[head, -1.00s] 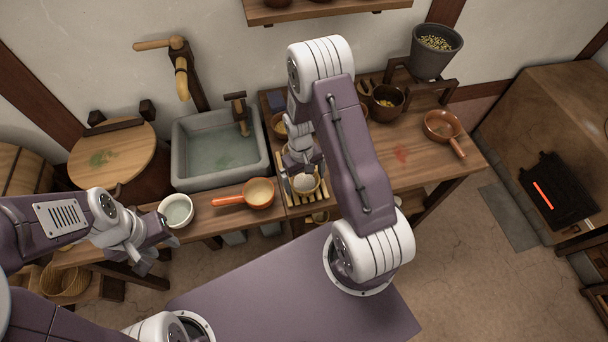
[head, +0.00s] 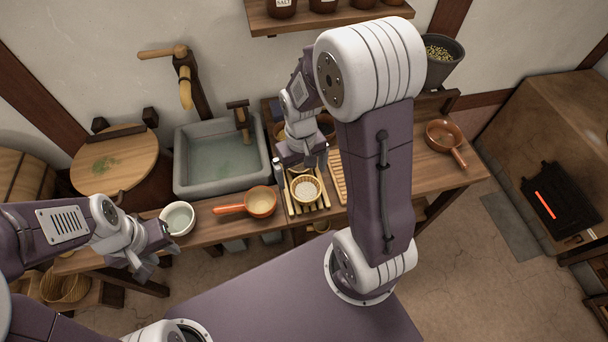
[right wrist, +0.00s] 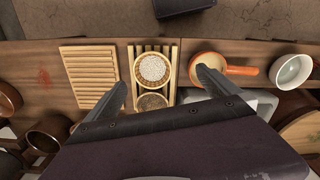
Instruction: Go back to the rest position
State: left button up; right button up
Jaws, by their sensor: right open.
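My right gripper (head: 304,160) is open and empty above the counter. In the right wrist view its two fingertips (right wrist: 162,80) stand wide apart, with nothing between them but the view down to a slatted rack (right wrist: 133,50). On the rack sits a small basket of pale grains (right wrist: 153,68), with a second round dish (right wrist: 151,102) beside it. In the head view the basket (head: 306,188) is just below the right gripper. My left gripper (head: 158,250) is at the counter's front edge, close to a white bowl (head: 179,217); its fingers look apart and empty.
An orange pan (head: 261,202) stands right of the white bowl. A stone sink (head: 222,190) is behind. A brown pan (head: 444,135) lies at the counter's right. A shelf with jars (head: 340,18) hangs on the wall above. A stove with a glowing bar (head: 546,204) stands far right.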

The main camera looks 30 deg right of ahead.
pick_arm(q)
jog(key=shift+s, duration=0.15)
pick_arm(e)
jog(key=s+a+r+t, duration=0.1)
jog(key=s+a+r, duration=0.1)
jog(key=s, duration=0.4)
jog(key=shift+a, duration=0.15)
pick_arm(q)
jog(key=shift+s+a, duration=0.1)
pick_arm(e)
jog(key=shift+s, duration=0.1)
